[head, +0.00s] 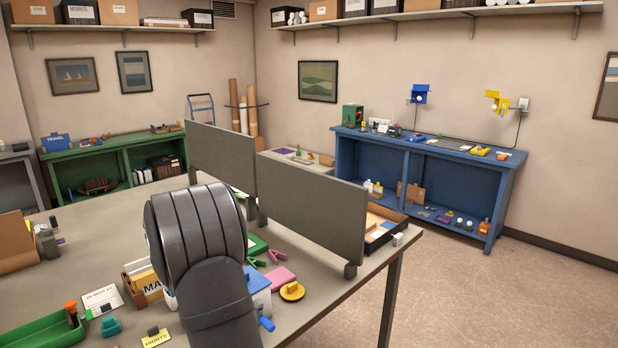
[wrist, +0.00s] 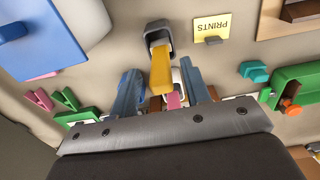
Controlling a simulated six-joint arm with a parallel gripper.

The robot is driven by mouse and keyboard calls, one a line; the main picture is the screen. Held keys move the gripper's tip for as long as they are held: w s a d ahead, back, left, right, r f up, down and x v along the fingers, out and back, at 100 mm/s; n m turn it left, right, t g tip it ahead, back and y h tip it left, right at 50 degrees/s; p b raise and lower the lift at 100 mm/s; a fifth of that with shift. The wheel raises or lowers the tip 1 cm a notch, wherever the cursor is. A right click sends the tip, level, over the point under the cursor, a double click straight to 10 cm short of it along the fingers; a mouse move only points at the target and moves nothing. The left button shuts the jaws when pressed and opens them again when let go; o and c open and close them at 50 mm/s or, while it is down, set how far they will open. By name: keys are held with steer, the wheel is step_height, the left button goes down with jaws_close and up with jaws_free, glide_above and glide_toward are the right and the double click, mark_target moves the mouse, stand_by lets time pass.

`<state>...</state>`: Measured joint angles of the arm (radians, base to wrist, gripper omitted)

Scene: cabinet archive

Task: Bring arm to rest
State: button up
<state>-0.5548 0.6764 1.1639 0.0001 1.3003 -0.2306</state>
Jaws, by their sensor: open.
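My gripper (wrist: 163,88) shows in the wrist view with its two blue-grey fingers apart. A yellow block (wrist: 160,68) with a dark grey cup-like piece (wrist: 158,38) at its far end appears between and beyond the fingers. I cannot tell whether a finger touches it. In the head view my dark arm rises over the near table (head: 340,295), and my gripper is hidden behind it.
A green tray (head: 45,335), a yellow PRINTS card (head: 156,339), a teal piece (head: 110,327) and a card box (head: 131,292) crowd the table left of my arm. Grey panels (head: 310,217) stand behind it. A blue shelf unit (head: 425,170) stands beyond clear floor.

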step_height(320, 180, up, 6)
steer(key=shift+f, duration=0.25)
steer(key=w+d+r+m, duration=0.3)
steer(key=w+d+m, duration=0.4)
steer(key=w+d, duration=0.2)
steer(key=w+d+f+m+y, duration=0.25)
steer(key=d+m, duration=0.25)
steer(key=d, duration=0.9)
steer(key=s+d+f+m, duration=0.1)
steer(key=s+d+f, duration=0.35)
steer(key=d, duration=0.45)
steer(key=s+d+f+m, duration=0.1)
steer(key=s+d+f, duration=0.2)
steer(key=d+f, duration=0.4)
steer(key=s+d+f+n, duration=0.1)
steer(key=s+f, duration=0.2)
steer(key=f, duration=0.2)
steer(key=s+d+f+n+g, duration=0.1)
steer(key=s+d+f, duration=0.1)
steer(key=f, duration=0.3)
steer(key=shift+s+d+f+y, duration=0.25)
steer(key=shift+s+f+y, duration=0.15)
steer(key=shift+s, duration=0.35)
